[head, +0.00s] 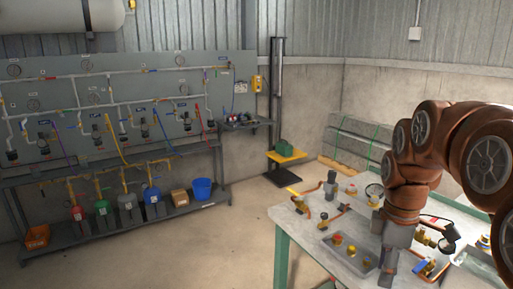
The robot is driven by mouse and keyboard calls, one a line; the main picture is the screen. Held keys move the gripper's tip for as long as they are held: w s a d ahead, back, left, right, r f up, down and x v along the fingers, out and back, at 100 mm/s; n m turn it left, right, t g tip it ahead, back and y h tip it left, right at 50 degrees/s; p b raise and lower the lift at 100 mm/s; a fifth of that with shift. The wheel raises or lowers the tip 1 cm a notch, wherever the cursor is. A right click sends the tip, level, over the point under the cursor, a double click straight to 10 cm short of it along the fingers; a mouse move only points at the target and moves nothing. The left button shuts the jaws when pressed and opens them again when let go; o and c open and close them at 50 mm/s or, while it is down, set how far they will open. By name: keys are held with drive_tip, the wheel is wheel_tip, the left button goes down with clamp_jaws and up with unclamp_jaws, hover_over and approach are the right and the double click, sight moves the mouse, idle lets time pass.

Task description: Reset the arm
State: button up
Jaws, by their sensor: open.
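My arm, copper-brown with grey joint caps, comes in from the right edge and bends down over the workbench (308,245) at the lower right. My gripper (387,277) points down at the end of the arm, low over the bench beside a grey tray (333,262). It is open, and I see nothing held in it. Its fingertips are small and dark here, and I cannot tell whether they touch the bench top. My arm hides part of the bench behind it.
Brass and red fittings (338,239) lie in and around the tray. More fittings (430,268) crowd the bench right of my gripper. The floor between is clear.

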drive_tip(key=s+a+f+m, duration=0.2)
drive_tip(key=s+m, duration=0.2)
drive_tip(key=s, duration=0.3)
drive_tip(key=s+a+f+m+p, duration=0.1)
drive_tip(key=s+a+f+m, duration=0.2)
drive_tip(key=s, duration=0.4)
drive_tip(key=s+a+f+m+g+p, duration=0.1)
drive_tip(key=s+a+f+m, duration=0.1)
drive_tip(key=s+m, duration=0.4)
drive_tip(key=shift+s+a+f, duration=0.25)
drive_tip(key=shift+s+a, duration=0.25)
drive_tip(key=shift+s, duration=0.4)
drive_tip(key=shift+d, duration=0.15)
